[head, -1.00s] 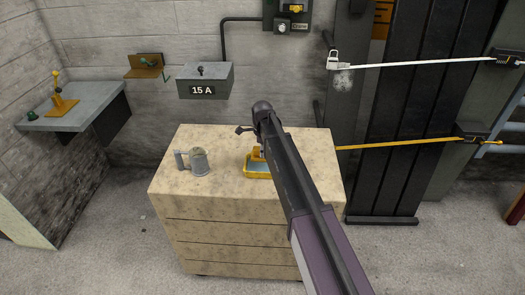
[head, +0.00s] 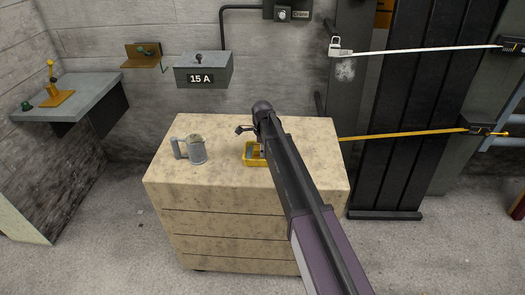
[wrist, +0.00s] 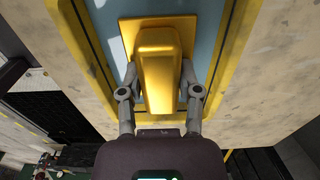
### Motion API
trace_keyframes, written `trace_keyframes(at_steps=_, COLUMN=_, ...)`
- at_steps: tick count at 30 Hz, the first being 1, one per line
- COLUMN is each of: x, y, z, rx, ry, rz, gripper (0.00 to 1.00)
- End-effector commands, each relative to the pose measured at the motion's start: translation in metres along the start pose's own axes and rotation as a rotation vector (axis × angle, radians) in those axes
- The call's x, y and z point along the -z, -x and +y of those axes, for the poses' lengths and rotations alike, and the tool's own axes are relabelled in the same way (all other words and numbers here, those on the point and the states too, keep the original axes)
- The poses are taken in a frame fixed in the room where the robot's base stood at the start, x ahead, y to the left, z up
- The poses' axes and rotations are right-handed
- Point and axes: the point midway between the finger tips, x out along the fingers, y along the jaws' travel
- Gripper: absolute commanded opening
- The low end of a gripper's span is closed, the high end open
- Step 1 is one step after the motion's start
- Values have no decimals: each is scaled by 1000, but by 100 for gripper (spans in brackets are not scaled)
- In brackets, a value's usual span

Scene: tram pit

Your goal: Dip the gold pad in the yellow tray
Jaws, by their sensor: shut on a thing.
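The gold pad (wrist: 160,65) has a thick gold grip block above a flat square plate. My gripper (wrist: 159,78) is shut on the grip block, with one finger on each side in the wrist view. The yellow tray (head: 250,164) is on the beige cabinet top, and its yellow rim (wrist: 86,50) surrounds a pale blue inside in the wrist view. The pad is over the inside of the tray, low down; I cannot tell whether its underside touches the blue surface. In the head view my arm hides most of the pad and the tray's right side.
A grey mug-like can (head: 192,150) stands left of the tray on the beige drawer cabinet (head: 230,215). A grey switch box (head: 203,70) marked 15 A is on the wall behind. A grey shelf (head: 75,98) is at the left. The cabinet's front left top is clear.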

Motion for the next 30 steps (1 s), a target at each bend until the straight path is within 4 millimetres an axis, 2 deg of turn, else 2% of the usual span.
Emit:
trace_keyframes(at_steps=4, x=0, y=-6, z=0, rx=0, ry=0, rz=0, gripper=0)
trace_keyframes(at_steps=19, x=0, y=-6, z=2, rx=-4, ry=0, rz=1, gripper=0)
trace_keyframes(at_steps=30, x=0, y=12, z=1, rx=-2, ry=0, rz=1, gripper=0)
